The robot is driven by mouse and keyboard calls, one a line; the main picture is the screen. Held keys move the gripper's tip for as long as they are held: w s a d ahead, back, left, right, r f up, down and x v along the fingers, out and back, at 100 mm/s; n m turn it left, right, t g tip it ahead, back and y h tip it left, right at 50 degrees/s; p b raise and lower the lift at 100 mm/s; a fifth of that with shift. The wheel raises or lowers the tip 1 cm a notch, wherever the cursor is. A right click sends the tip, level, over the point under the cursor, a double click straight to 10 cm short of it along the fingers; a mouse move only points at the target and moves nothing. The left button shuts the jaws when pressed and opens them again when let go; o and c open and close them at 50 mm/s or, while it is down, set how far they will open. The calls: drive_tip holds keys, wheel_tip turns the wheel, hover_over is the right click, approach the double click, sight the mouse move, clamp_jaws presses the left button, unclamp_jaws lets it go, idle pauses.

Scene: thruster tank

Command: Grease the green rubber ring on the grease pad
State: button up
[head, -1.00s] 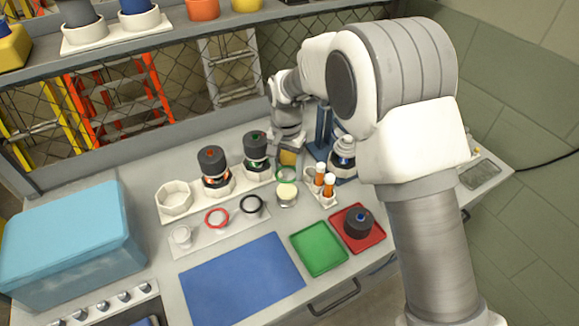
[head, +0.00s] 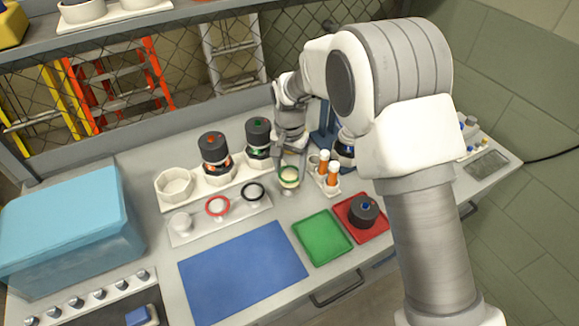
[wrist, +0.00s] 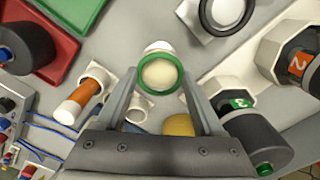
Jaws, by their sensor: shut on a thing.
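The green rubber ring (head: 289,179) is between the fingertips of my gripper (head: 290,170). In the wrist view my gripper (wrist: 158,90) is shut on the ring (wrist: 160,93), with one finger on each side of it. The cream, round grease pad (wrist: 159,73) shows through the middle of the ring. In the head view the pad (head: 289,184) is right under the ring, on the bench. The ring looks flat and at pad height, but whether it touches the pad I cannot tell.
The red ring (head: 217,206) and black ring (head: 252,191) lie on a white holder to the left. Orange tubes (head: 333,174) stand close on the right. Dark thrusters (head: 258,136) stand behind left. The green tray (head: 322,238) and blue mat (head: 243,273) in front are empty.

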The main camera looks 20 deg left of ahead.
drive_tip(key=shift+f+b, duration=0.4)
drive_tip(key=shift+f, duration=0.25)
idle(0.9)
drive_tip(key=n, duration=0.4)
drive_tip(key=shift+n, duration=0.3)
drive_tip(key=m, duration=0.4)
drive_tip(key=shift+m, duration=0.3)
drive_tip(key=m, duration=0.4)
drive_tip(key=shift+m, duration=0.3)
drive_tip(key=n, duration=0.4)
drive_tip(key=shift+b, duration=0.3)
drive_tip(key=n, duration=0.5)
